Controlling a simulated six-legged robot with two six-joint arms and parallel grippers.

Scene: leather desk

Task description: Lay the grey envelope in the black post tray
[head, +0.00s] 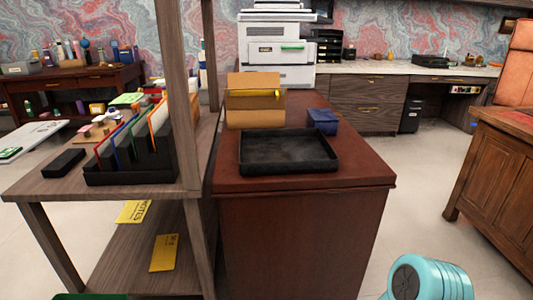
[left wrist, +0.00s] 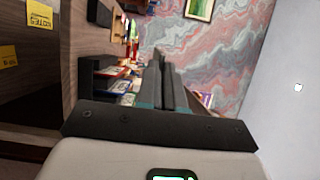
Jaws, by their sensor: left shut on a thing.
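The black post tray (head: 288,165) lies flat and empty on the reddish-brown cabinet top, in the middle of the head view. My left gripper (left wrist: 168,72) shows in the left wrist view, its dark fingers close together. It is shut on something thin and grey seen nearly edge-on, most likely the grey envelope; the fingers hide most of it.
A brown holder (head: 255,105) and a small blue box (head: 322,121) stand just behind the tray. A wooden shelf post (head: 180,95) rises left of it, beside a black file sorter (head: 130,168). A white printer (head: 277,52) stands farther back.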

